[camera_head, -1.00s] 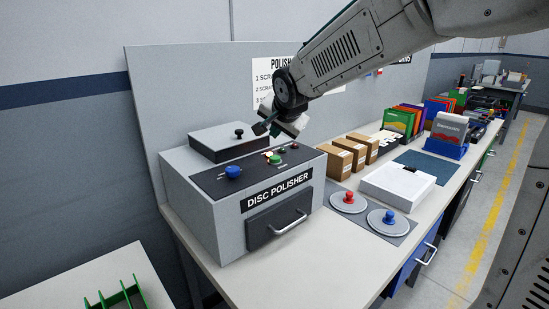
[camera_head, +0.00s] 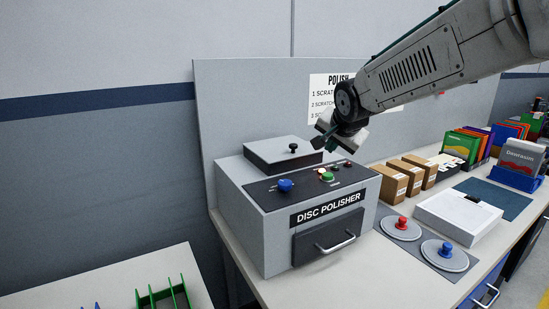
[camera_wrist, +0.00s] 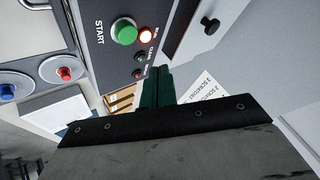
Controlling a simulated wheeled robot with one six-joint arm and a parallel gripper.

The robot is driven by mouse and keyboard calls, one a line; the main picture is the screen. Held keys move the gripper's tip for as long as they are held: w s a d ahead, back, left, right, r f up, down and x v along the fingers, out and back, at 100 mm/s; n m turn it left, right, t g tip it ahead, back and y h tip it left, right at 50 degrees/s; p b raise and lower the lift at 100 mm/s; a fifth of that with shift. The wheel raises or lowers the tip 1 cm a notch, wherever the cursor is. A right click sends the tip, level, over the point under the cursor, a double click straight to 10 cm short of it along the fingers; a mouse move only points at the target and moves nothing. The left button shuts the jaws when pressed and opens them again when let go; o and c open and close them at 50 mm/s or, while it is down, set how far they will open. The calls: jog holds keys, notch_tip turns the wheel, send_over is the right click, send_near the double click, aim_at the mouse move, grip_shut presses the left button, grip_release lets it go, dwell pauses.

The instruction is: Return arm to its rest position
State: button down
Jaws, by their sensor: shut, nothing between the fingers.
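My gripper (camera_head: 322,139) is above the back right part of the disc polisher, over its control panel. In the wrist view its dark green fingers (camera_wrist: 157,86) are together with nothing between them. My gripper appears apart from the panel and lid.
Two discs with a red knob (camera_head: 401,223) and a blue knob (camera_head: 446,249) lie right of the polisher. Cardboard boxes (camera_head: 388,187), a white box (camera_head: 458,213) and coloured sleeves stand further right. A backboard rises behind. A green rack (camera_head: 163,297) is at lower left.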

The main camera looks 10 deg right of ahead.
jog(key=s+d+f+n+g, duration=0.1)
jog(key=s+f+n+g, duration=0.1)
jog(key=s, duration=1.1)
jog(key=s+d+f+n+g, duration=0.1)
jog(key=s+f+n+g, duration=0.2)
jog(key=s, duration=0.9)
jog(key=s+d+f+n+g, duration=0.1)
jog(key=s+f+n+g, duration=0.1)
jog(key=s, duration=1.1)
jog(key=shift+s+f+n+g, duration=0.15)
jog(key=shift+s+n+g, duration=0.2)
jog(key=shift+n, duration=0.55)
